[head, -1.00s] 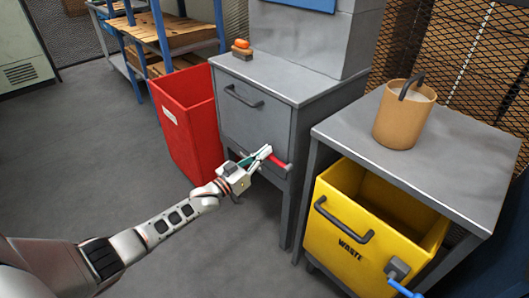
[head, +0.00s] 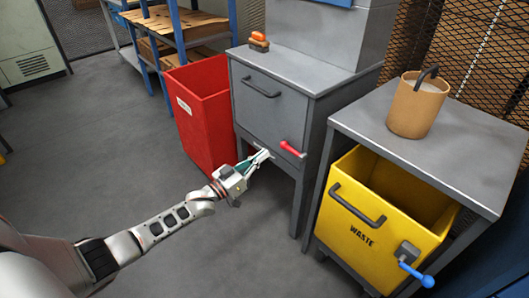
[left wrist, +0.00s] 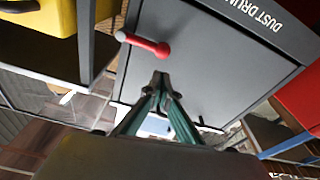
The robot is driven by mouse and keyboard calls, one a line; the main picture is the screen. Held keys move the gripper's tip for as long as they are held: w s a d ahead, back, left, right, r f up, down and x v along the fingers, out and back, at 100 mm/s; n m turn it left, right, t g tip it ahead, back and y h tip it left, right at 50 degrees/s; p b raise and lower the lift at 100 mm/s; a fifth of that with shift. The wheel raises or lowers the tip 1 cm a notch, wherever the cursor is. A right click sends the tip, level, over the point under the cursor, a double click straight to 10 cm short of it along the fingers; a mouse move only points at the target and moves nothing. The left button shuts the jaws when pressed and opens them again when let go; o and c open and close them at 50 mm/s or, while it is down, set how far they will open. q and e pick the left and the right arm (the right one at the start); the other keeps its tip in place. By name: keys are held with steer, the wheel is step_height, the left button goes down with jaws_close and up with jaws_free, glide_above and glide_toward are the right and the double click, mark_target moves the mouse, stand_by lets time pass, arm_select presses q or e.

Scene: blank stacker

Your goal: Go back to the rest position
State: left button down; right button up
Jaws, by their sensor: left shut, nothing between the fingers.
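My left gripper (head: 262,158) is shut and empty in the head view, just in front of the grey cabinet's (head: 268,112) lower front. The red-handled lever (head: 291,149) on that cabinet stands a little to the right of the fingertips, apart from them. In the left wrist view the shut fingertips (left wrist: 161,80) point at the cabinet front marked "DUST DRUM", with the red lever (left wrist: 146,44) beside them. My right gripper is not in view.
A red bin (head: 199,110) stands left of the cabinet. A grey table (head: 450,140) with a tan bucket (head: 416,105) on it stands at the right, over a yellow waste bin (head: 350,235) with a blue-handled lever (head: 417,273). The floor at the left is clear.

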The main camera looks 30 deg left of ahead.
arm_select(q)
steer(key=shift+s+a, duration=0.2)
steer(key=shift+s, duration=0.4)
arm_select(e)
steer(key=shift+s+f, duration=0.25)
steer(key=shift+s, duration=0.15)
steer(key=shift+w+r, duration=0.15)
